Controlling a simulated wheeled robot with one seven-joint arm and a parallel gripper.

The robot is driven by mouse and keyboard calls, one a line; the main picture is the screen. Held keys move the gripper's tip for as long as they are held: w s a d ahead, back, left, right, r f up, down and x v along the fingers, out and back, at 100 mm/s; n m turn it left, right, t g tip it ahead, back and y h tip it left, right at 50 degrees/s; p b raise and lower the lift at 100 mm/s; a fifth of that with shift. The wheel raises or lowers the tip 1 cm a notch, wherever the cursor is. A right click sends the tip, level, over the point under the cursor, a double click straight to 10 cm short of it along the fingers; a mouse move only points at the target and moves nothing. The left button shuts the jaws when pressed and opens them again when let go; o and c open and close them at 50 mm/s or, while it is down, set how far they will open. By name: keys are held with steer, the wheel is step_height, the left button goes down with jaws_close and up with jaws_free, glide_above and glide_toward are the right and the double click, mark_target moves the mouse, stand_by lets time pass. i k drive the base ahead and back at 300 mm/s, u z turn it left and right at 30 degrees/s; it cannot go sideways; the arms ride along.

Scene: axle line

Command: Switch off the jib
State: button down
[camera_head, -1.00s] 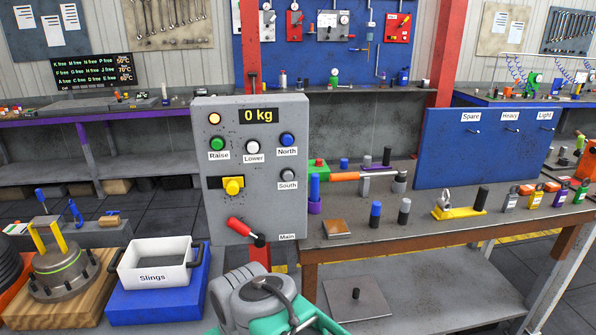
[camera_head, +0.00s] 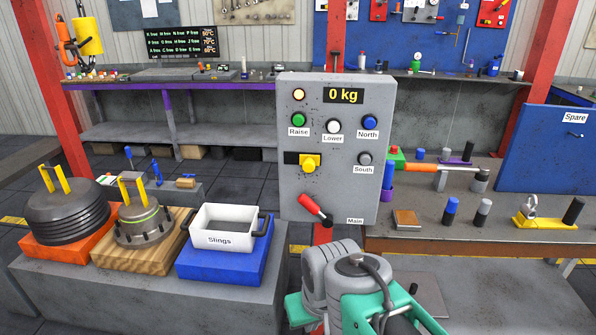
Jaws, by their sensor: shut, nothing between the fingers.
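The grey control box (camera_head: 290,185) stands in the middle on a red post. Its display (camera_head: 343,96) reads 0 kg, and a pale yellow lamp (camera_head: 299,94) sits at its upper left. A red lever (camera_head: 312,206) beside the "Main" label (camera_head: 355,221) slants from upper left down to a dark end at lower right. A yellow knob (camera_head: 310,162) sits above it, below the green Raise (camera_head: 298,120), white Lower (camera_head: 333,126) and blue North (camera_head: 369,122) buttons. The grey South button (camera_head: 365,158) is at right. My grey and teal arm links show at the bottom; my gripper's fingers do not.
A yellow hoist body (camera_head: 88,35) with an orange hook hangs at upper left. A low grey bench at left holds black weight discs (camera_head: 68,212), a flanged part (camera_head: 142,222) and the white Slings bin (camera_head: 222,223). A workbench (camera_head: 450,232) with small parts stands at right.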

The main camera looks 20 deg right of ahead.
mark_target(309, 204)
steer(key=k, duration=0.65)
steer(key=u, duration=0.55)
steer(key=i, duration=0.5)
steer(key=u, duration=0.8)
steer(key=i, duration=0.65)
